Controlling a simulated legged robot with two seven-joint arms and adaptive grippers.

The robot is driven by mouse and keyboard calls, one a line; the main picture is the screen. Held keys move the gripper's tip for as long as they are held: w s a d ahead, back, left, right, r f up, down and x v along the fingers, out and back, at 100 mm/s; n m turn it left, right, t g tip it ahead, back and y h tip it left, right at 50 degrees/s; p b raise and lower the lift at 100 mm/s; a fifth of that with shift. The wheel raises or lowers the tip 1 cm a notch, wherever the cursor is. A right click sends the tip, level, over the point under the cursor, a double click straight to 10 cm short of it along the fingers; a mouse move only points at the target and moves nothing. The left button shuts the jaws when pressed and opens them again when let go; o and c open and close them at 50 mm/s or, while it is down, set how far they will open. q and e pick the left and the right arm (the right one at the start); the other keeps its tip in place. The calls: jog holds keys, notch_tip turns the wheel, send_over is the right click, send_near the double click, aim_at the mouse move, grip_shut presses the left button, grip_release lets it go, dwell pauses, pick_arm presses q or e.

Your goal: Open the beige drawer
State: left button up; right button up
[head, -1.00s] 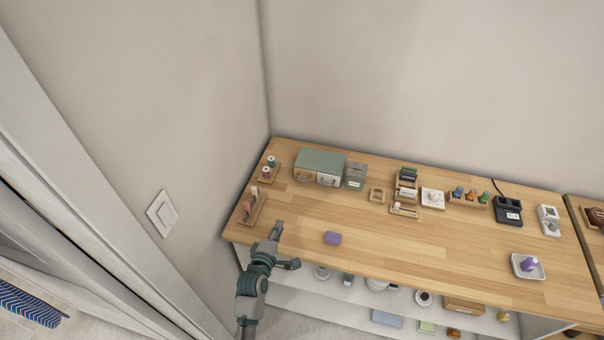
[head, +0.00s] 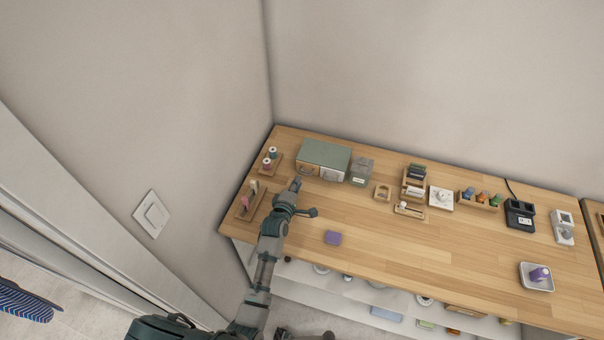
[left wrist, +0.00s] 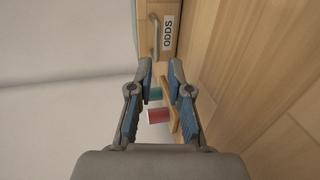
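A small green-topped cabinet (head: 325,152) stands at the back left of the wooden table. Its beige drawer (head: 307,168) is the left front, beside a whiter drawer (head: 332,174); both look shut. In the left wrist view the beige drawer (left wrist: 170,45) shows a metal bar handle (left wrist: 154,37) and a label reading "ODDS". My left gripper (head: 295,184) is just in front of the beige drawer. In the left wrist view the gripper (left wrist: 161,70) is open, with nothing between its fingertips, short of the handle.
Thread spools (head: 268,158) on a wooden stand and a wooden tray (head: 250,203) lie left of my left arm. A grey box (head: 361,171) stands right of the cabinet. A purple block (head: 333,238) lies on the table's front part. The left wall is close.

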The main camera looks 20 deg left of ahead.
aim_at(305, 174)
pick_arm(q)
jog(key=x, duration=0.3)
jog(key=d+x, duration=0.1)
jog(key=x, duration=0.1)
jog(key=shift+w+d+r, duration=0.1)
jog(key=shift+w+d, duration=0.1)
jog(key=shift+w, duration=0.2)
jog(key=shift+w+a, duration=0.15)
jog(key=shift+a, duration=0.4)
grip_shut()
jog(key=shift+d, duration=0.2)
